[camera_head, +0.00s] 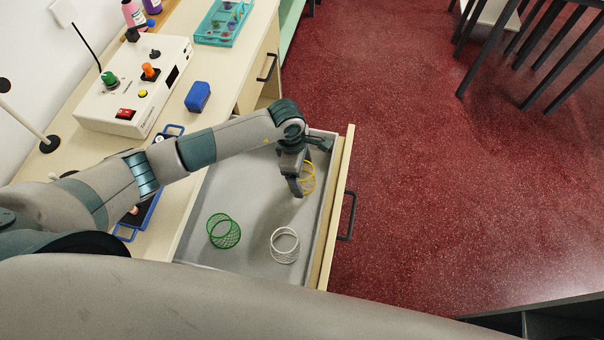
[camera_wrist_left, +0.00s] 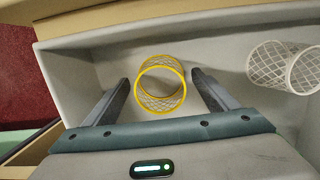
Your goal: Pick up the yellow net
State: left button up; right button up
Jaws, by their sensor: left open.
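The yellow net (camera_head: 309,178) is a small mesh cylinder in the open drawer (camera_head: 262,205), near its front wall, partly hidden by my gripper in the head view. In the left wrist view the yellow net (camera_wrist_left: 161,84) lies between and a little beyond the two fingers. My left gripper (camera_head: 307,172) is open above the drawer, with its fingers on either side of the net; in the left wrist view the gripper (camera_wrist_left: 160,92) holds nothing. I cannot tell if a finger touches the net. My right gripper is not in view.
A green net (camera_head: 223,231) and a white net (camera_head: 285,245) lie in the drawer; the white net (camera_wrist_left: 284,67) is right of the yellow one in the wrist view. The counter holds a control box (camera_head: 135,84), a blue block (camera_head: 198,97) and a teal tray (camera_head: 222,22).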

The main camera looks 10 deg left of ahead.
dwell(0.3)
pick_arm(q)
jog(key=c, duration=1.1)
notch_tip(320, 180, up, 10)
jog(key=b, duration=0.3)
jog(key=shift+r, duration=0.1)
dwell(0.4)
